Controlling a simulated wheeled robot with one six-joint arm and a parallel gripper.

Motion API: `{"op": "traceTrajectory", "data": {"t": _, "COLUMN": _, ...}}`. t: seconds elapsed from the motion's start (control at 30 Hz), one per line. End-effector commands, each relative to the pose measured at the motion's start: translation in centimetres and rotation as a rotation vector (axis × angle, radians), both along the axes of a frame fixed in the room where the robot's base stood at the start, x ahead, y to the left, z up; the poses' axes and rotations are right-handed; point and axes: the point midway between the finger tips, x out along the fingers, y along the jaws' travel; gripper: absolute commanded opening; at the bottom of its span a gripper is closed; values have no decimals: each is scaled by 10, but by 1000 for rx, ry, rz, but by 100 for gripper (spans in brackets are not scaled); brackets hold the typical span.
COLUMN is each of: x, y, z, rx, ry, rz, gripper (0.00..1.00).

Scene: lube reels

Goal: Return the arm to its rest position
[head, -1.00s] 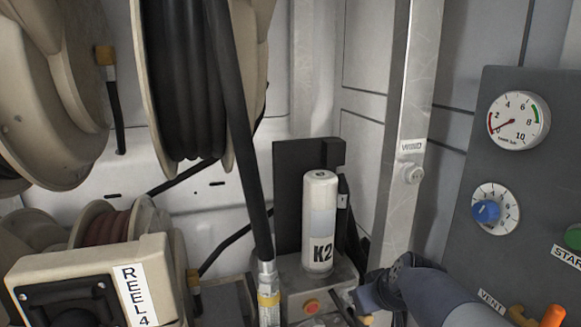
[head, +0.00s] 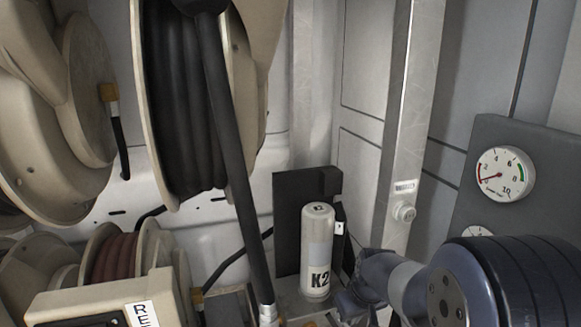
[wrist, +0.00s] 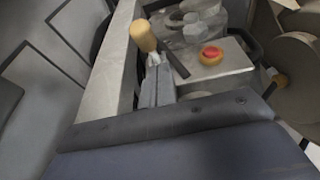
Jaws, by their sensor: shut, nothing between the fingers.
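My arm (head: 510,285) comes in from the lower right in the head view, with its dark blue joint large and close. Its end bends down near the white K2 bottle (head: 317,252), to the bottle's right; I cannot tell whether they touch. In the wrist view my gripper (wrist: 155,65) shows as narrow grey fingers beyond the dark blue wrist body. The fingers are shut and hold nothing. A tan knob (wrist: 142,37) shows just past the fingertips. The fingertips cannot be made out in the head view.
Hose reels fill the left side, and a black hose (head: 232,150) hangs in front of the large reel (head: 180,100). A metal post (head: 408,120) stands behind the arm. A gauge panel (head: 490,140) is at right. A red button (wrist: 211,53) sits on a metal box.

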Motion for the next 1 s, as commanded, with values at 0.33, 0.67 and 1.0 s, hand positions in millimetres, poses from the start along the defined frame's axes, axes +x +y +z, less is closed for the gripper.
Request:
{"op": "traceTrajectory", "data": {"t": 0.33, "x": 4, "y": 2, "z": 7, "rx": -63, "ry": 107, "rz": -2, "gripper": 0}}
{"op": "traceTrajectory", "data": {"t": 0.67, "x": 0, "y": 4, "z": 53, "rx": -80, "ry": 124, "rz": -4, "gripper": 0}}
{"op": "traceTrajectory", "data": {"t": 1.0, "x": -8, "y": 5, "z": 100, "rx": -80, "ry": 127, "rz": -4, "gripper": 0}}
